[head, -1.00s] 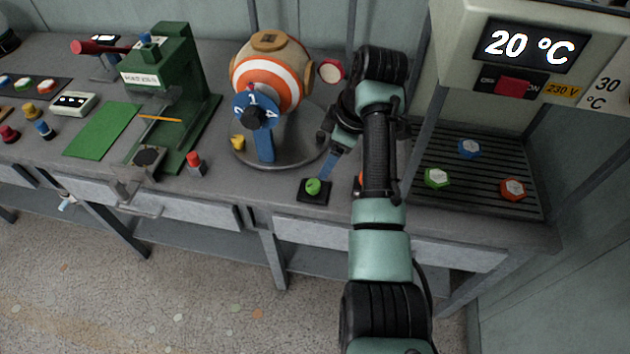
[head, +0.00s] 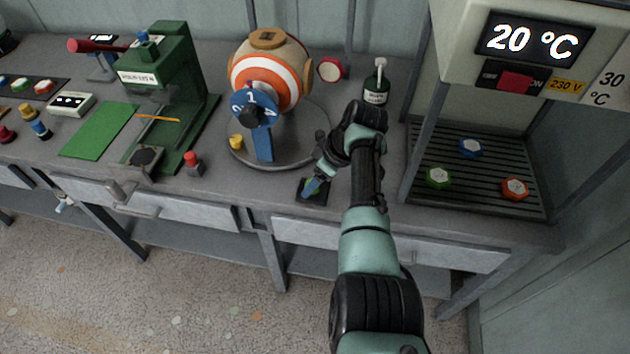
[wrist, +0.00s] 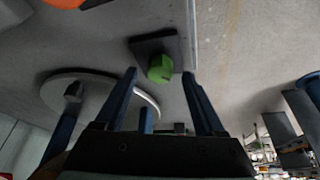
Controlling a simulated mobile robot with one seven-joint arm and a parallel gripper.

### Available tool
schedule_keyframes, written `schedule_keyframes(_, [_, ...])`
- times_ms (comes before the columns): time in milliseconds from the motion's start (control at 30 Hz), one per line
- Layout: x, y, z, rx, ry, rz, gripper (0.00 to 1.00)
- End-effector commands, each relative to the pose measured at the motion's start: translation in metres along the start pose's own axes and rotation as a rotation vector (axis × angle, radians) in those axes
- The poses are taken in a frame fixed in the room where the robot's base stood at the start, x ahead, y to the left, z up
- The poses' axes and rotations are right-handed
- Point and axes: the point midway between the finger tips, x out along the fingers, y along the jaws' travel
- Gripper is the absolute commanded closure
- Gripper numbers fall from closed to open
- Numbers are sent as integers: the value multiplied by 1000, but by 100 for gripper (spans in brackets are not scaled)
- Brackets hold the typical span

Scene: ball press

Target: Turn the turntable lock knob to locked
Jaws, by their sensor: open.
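The lock knob is a green knob (wrist: 160,66) on a small dark square plate (wrist: 147,45), near the bench's front edge. In the wrist view it shows between and beyond my fingertips; I cannot tell whether they touch it. In the head view my blue fingers (head: 312,186) reach down over the plate and largely hide the knob. My gripper (wrist: 160,80) is open, one finger to each side of the knob. The turntable (head: 292,156), a grey round disc, lies just behind and left of the plate, carrying the orange-and-white ball (head: 268,75).
A blue numbered dial (head: 252,108) stands before the ball. A green press (head: 170,90) and a red button (head: 193,163) are to the left. A dark bottle (head: 376,85) stands behind my arm. At right, a slatted rack (head: 480,165) holds coloured hexagonal pieces under a heater box.

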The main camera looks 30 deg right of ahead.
Motion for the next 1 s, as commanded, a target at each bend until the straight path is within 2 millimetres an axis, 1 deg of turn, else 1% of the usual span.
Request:
schedule_keyframes(33, [5, 0, 0, 0, 0, -1, 29])
schedule_keyframes(133, [9, 0, 0, -1, 0, 0, 29])
schedule_keyframes(467, [10, 0, 0, -1, 0, 1, 29])
schedule_keyframes(500, [10, 0, 0, -1, 0, 1, 36])
schedule_keyframes(667, [10, 0, 0, -1, 0, 1, 64])
schedule_keyframes(700, [10, 0, 0, -1, -1, 1, 72])
schedule_keyframes(767, [10, 0, 0, -1, -1, 1, 82])
schedule_keyframes(800, [10, 0, 0, -1, -1, 0, 90])
schedule_keyframes(867, [10, 0, 0, -1, -1, 0, 100])
schedule_keyframes(1000, [10, 0, 0, 0, -1, 0, 100])
